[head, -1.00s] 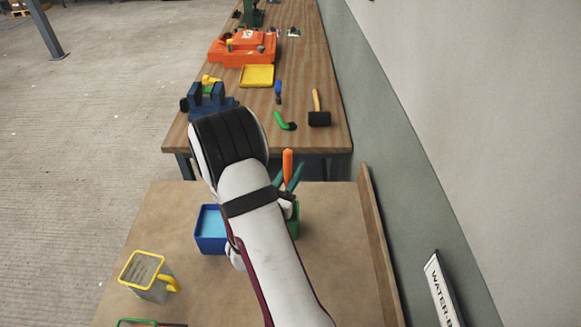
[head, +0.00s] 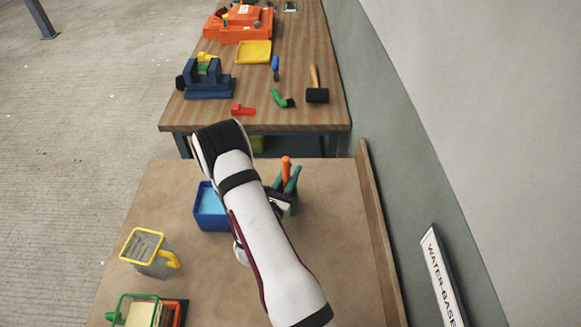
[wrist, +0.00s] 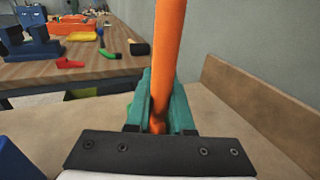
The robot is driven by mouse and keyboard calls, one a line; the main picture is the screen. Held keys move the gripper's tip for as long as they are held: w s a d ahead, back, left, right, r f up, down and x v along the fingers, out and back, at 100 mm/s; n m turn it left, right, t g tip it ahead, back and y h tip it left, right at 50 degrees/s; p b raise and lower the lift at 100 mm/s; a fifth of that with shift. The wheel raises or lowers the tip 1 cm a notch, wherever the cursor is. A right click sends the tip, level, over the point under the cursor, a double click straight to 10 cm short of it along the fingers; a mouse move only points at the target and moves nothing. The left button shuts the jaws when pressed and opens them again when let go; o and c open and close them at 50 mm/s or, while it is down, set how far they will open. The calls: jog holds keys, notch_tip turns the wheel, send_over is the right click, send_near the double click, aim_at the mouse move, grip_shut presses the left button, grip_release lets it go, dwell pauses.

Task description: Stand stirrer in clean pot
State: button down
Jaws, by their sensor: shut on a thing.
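My gripper (head: 287,180) has teal fingers and is shut on an orange stirrer (head: 286,160), held roughly upright over the near table. In the wrist view the stirrer (wrist: 166,60) rises between the fingers (wrist: 160,105). Its lower end is hidden. A blue pot (head: 208,218) with light blue contents stands left of my gripper. A yellow-rimmed pot (head: 142,258) with grey contents and a yellow handle stands nearer, at the left. Dark green shows at the gripper; I cannot tell whether a pot is under it. Which pot is clean is not certain.
A green-rimmed container (head: 134,300) stands at the near left. A wooden ledge (head: 375,225) runs along the table's right side. The far bench (head: 190,117) carries a blue vise (head: 209,86), a mallet (head: 317,95) and a red part (head: 242,109). The table's front right is clear.

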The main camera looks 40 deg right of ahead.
jog(key=c, duration=0.7)
grip_release()
jog(key=shift+a, duration=0.1)
jog(key=v, duration=1.5)
jog(key=shift+s+a, duration=0.25)
